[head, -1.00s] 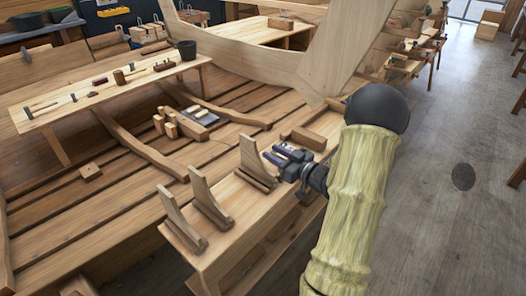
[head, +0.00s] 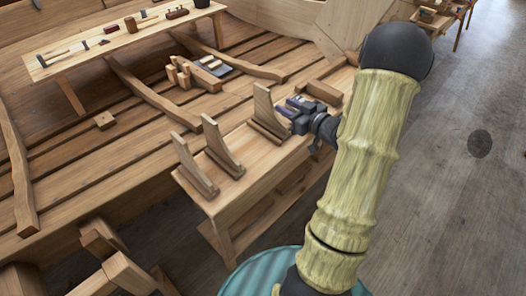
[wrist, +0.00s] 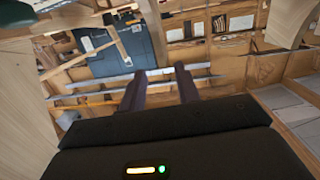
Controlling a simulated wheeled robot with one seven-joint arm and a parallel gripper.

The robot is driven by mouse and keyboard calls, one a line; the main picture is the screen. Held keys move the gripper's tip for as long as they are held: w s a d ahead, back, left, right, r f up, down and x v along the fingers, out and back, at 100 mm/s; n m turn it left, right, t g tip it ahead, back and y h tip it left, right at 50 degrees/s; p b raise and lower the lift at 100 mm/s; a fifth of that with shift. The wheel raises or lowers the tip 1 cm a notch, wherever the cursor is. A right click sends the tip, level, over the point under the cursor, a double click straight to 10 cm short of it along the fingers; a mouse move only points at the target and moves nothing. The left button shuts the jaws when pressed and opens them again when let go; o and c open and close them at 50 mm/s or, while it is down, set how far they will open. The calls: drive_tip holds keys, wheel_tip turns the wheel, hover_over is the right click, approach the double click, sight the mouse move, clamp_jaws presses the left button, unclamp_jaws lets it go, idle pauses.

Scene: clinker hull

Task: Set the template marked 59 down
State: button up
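Three curved wooden templates stand in a row on a low wooden bench (head: 262,161) in the head view: a near one (head: 193,170), a middle one (head: 221,150) and a far one (head: 265,112). No number is legible on any of them, so I cannot tell which is 59. My gripper (head: 290,108) is just right of the far template, at about its height. Whether it touches that template is unclear. In the wrist view my gripper (wrist: 160,72) has its two dark fingers apart, with no template visible between them.
A wooden block or tray (head: 320,91) lies at the bench's far end, close behind my gripper. A long plank table (head: 120,40) with tools stands at the upper left. Wooden blocks (head: 180,75) lie beside a dark mat.

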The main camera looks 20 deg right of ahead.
drive_tip(key=a+f+m+g+h, duration=0.2)
drive_tip(key=a+g+h, duration=0.3)
drive_tip(key=a, duration=0.3)
drive_tip(key=s+a+g, duration=0.4)
drive_tip(key=s+a, duration=0.2)
drive_tip(key=s, duration=0.2)
drive_tip(key=s+a+m+g, duration=0.1)
drive_tip(key=s+a+g, duration=0.3)
drive_tip(key=s+a, duration=0.3)
drive_tip(key=shift+s+f+m, duration=0.3)
drive_tip(key=shift+s+f, duration=0.15)
drive_tip(key=shift+s, duration=0.8)
drive_tip(key=shift+a, duration=0.1)
